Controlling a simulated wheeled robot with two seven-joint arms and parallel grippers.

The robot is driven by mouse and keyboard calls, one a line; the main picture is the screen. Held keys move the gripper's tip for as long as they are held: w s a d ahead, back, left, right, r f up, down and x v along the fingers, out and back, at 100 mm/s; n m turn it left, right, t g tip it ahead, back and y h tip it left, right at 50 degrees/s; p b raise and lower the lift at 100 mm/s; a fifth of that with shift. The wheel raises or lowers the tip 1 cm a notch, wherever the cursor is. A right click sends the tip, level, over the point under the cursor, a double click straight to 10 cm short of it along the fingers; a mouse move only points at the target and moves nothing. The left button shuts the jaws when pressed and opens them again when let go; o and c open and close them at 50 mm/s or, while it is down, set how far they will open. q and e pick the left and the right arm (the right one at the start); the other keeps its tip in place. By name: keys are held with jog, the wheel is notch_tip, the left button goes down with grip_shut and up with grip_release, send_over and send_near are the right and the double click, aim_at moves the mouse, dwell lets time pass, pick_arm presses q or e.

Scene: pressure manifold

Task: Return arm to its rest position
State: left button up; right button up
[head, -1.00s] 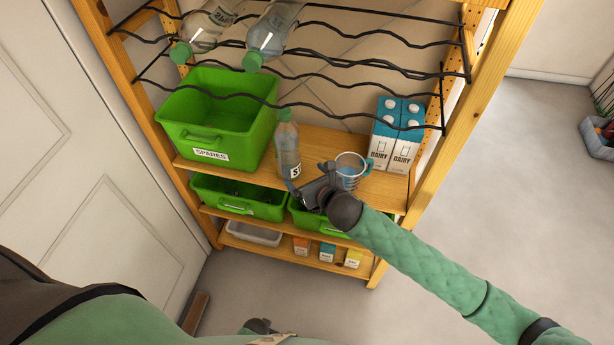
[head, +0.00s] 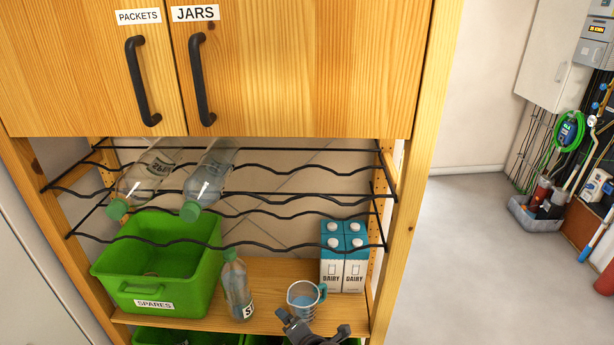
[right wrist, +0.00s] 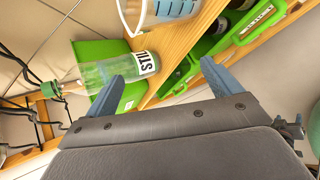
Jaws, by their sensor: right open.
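My right gripper (head: 312,331) is at the bottom edge of the head view, in front of the shelf and just below the measuring jug (head: 303,297). In the right wrist view its two blue-grey fingers (right wrist: 163,88) are spread apart with nothing held between them. A clear bottle with a green cap (head: 237,288) stands on the shelf left of the jug. The bottle also shows in the right wrist view (right wrist: 110,74), beyond the fingers, and the jug is partly cut off at the top (right wrist: 165,8). My left gripper is out of view.
A green SPARES bin (head: 155,270) stands left on the wooden shelf (head: 270,272). Two DAIRY cartons (head: 343,262) stand right. Two bottles lie on the black wire rack (head: 290,243) above. Closed cupboard doors (head: 300,70) are higher up. Open floor (head: 470,260) lies to the right.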

jog(key=s+d+f+m+g+h, duration=0.3)
jog(key=s+d+m, duration=0.8)
jog(key=d+m, duration=0.15)
jog(key=s+d+f+m+g+h, duration=0.2)
jog(key=s+d+f+m+g, duration=0.1)
jog(key=s+d+m, duration=0.9)
jog(key=w+a+f+g, duration=0.1)
jog(key=w+f, duration=0.2)
jog(key=f, duration=2.3)
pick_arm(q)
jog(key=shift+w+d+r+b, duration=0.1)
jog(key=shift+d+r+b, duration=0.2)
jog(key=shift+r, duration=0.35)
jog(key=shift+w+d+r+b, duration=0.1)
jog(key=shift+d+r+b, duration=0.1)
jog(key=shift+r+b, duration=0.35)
pick_arm(e)
jog(key=s+f, duration=0.4)
jog(key=f, duration=0.7)
jog(key=s+f+g, duration=0.1)
jog(key=s+f, duration=0.3)
jog(key=f, duration=0.8)
jog(key=shift+a+f, duration=0.25)
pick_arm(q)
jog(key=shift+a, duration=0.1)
pick_arm(e)
jog(key=shift+w, duration=0.1)
